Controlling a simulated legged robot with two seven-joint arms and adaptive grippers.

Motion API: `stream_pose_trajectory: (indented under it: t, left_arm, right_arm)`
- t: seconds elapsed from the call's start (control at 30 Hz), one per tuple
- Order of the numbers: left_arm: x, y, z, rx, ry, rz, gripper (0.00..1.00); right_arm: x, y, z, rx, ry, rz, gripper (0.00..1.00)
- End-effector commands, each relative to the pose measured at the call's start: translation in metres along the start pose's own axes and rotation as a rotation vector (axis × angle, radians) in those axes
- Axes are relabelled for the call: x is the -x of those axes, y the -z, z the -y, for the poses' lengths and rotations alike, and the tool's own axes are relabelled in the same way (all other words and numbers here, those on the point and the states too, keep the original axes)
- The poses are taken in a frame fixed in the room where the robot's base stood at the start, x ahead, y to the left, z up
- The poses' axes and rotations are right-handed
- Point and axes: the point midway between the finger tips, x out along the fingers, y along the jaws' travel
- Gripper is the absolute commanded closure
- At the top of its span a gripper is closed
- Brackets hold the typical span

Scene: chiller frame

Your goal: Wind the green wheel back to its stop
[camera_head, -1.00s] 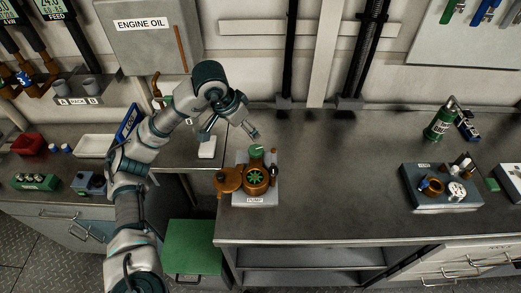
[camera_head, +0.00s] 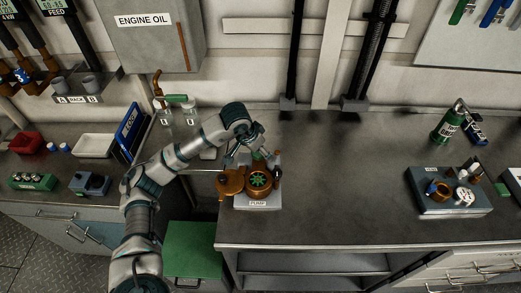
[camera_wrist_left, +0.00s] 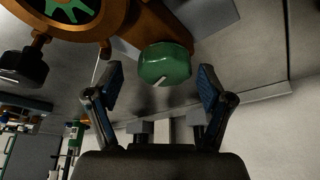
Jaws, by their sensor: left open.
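The green wheel (camera_wrist_left: 165,64) is a small faceted knob with a pale mark on its edge, at the back of the orange-brown pump (camera_head: 229,183). In the head view it is mostly hidden by my left gripper (camera_head: 253,155). In the left wrist view my left gripper (camera_wrist_left: 161,84) is open, with one blue-padded finger on each side of the wheel and gaps between. The wheel sits slightly beyond the fingertips. The pump also has a green spoked part (camera_head: 258,180) on its front. My right gripper is in neither view.
The pump stands on a pale base labelled PUMP (camera_head: 258,203) near the bench's left edge. A green-topped bin (camera_head: 195,245) stands below on the left. A dark block with fittings (camera_head: 448,200) is at the right. The bench (camera_head: 340,180) between is clear.

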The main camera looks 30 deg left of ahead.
Motion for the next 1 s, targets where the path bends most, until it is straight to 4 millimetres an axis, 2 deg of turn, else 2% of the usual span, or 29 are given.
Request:
stream_pose_trajectory:
  t: [0.13, 0.37, 0.4, 0.7, 1.0]
  left_arm:
    - [0.0005, 0.0003, -0.0004, 0.001, 0.002, 0.0, 0.2]
    - [0.0011, 0.0026, -0.0044, 0.001, 0.011, 0.003, 0.78]
    - [0.0009, 0.0028, -0.0043, 0.002, 0.012, 0.004, 0.8]
    - [-0.0002, 0.0022, -0.0035, -0.001, 0.001, 0.0, 0.8]
    - [-0.0008, 0.0013, -0.0026, 0.007, 0.008, 0.004, 0.8]
  right_arm:
    - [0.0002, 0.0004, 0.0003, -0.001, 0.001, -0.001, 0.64]
    - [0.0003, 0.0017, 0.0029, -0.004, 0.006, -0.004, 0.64]
    - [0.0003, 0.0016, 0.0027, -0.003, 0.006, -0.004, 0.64]
    - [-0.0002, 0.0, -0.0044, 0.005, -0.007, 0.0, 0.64]
    - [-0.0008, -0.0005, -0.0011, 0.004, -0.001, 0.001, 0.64]
